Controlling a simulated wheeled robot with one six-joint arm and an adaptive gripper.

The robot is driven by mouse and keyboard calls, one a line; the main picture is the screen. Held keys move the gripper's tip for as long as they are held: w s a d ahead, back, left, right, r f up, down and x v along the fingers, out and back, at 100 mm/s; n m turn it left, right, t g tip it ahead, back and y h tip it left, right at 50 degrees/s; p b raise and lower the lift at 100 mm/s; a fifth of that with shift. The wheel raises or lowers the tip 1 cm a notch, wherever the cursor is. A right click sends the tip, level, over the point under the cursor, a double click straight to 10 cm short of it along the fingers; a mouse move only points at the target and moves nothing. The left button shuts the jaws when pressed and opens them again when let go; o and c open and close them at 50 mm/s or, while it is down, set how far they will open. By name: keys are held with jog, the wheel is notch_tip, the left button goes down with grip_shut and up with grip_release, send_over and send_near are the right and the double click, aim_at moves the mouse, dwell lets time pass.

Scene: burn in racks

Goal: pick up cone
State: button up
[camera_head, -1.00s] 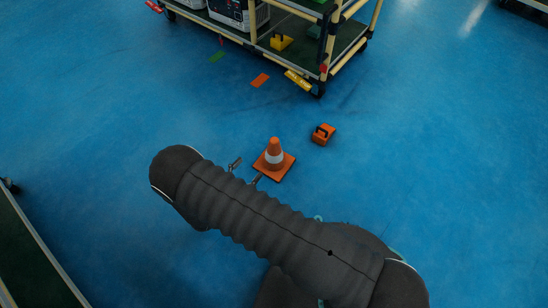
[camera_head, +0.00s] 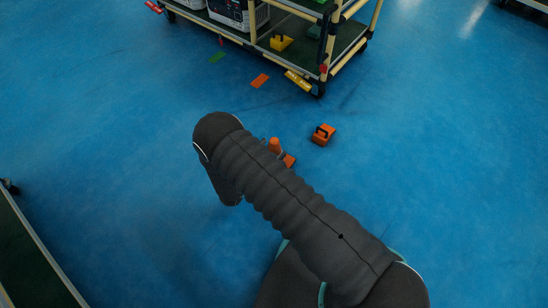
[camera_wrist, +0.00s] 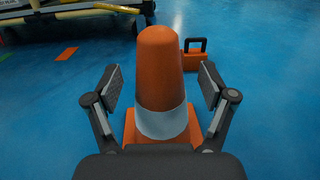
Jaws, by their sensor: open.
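The orange cone (camera_wrist: 160,65) with a white band stands upright on its square orange base in the wrist view. It is between the two open fingers of my gripper (camera_wrist: 160,90), with a visible gap on each side. The lower middle of its base is hidden behind my gripper's body. In the head view only the cone's orange tip (camera_head: 274,145) and a corner of its base show past my arm, and my gripper is hidden there.
An orange block with a black handle (camera_head: 322,135) sits on the blue floor right of the cone; it also shows behind the cone in the wrist view (camera_wrist: 193,60). A wheeled rack (camera_head: 345,58) stands beyond. An orange floor marker (camera_head: 260,80) lies near it. Open floor surrounds the cone.

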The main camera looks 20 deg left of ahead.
jog(key=shift+w+d, duration=0.25)
jog(key=shift+w, duration=0.4)
grip_shut()
jog(key=shift+r, duration=0.2)
